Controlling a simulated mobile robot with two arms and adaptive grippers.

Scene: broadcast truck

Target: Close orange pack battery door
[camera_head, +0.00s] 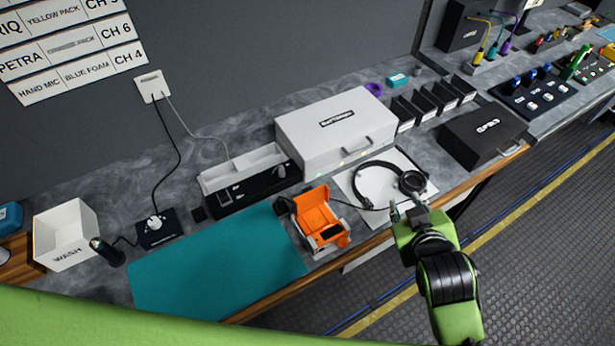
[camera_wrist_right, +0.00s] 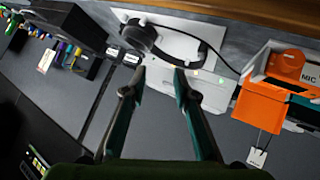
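The orange pack (camera_head: 318,218) stands on the counter at the right edge of the teal mat (camera_head: 215,262). A flat orange panel and an open-looking upper part face up; I cannot tell the door's exact angle. In the right wrist view the pack (camera_wrist_right: 262,105) is at the right, with an orange knob and the letters MIC. My right gripper (camera_head: 408,208) is to the right of the pack, apart from it, near the headset. In the right wrist view its two fingers (camera_wrist_right: 158,78) are spread with nothing between them. My left gripper is not in view.
A headset (camera_head: 385,180) lies on a white sheet (camera_head: 362,212) right of the pack. A white case (camera_head: 335,130) stands behind. A black tray (camera_head: 250,190) is at the pack's back left. A white WASH bin (camera_head: 66,235) is far left. Open floor lies in front of the counter.

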